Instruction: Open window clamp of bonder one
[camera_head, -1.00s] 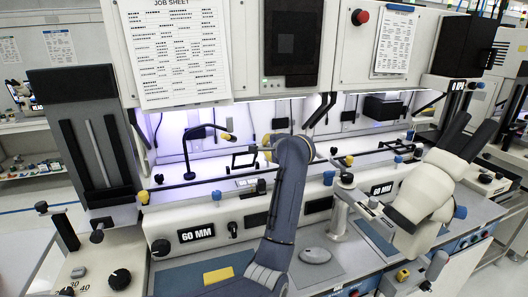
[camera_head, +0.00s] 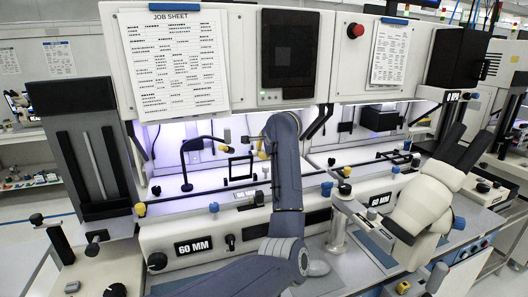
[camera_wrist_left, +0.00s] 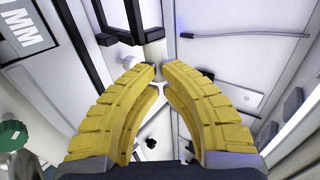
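The left bonder bay with its 60 MM label (camera_head: 193,246) is at the middle left of the head view. I cannot tell for sure which part is the window clamp. A black upright frame (camera_head: 241,168) stands at the bay's back, and dark bars show in the left wrist view (camera_wrist_left: 136,22). My left gripper (camera_head: 262,151) is just right of the frame, mostly hidden behind my arm. In the left wrist view its yellow curved fingers (camera_wrist_left: 159,72) nearly meet at the tips, near a pale post (camera_wrist_left: 152,50). Whether they grip it is unclear. My right gripper is not in view.
A second 60 MM label (camera_head: 379,200) marks the bay to the right, beside a cream machine head (camera_head: 428,210). A gooseneck lamp (camera_head: 186,160) stands left of the frame. Overhead panels with a job sheet (camera_head: 178,65) hang above. A dark tower (camera_head: 93,150) stands left.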

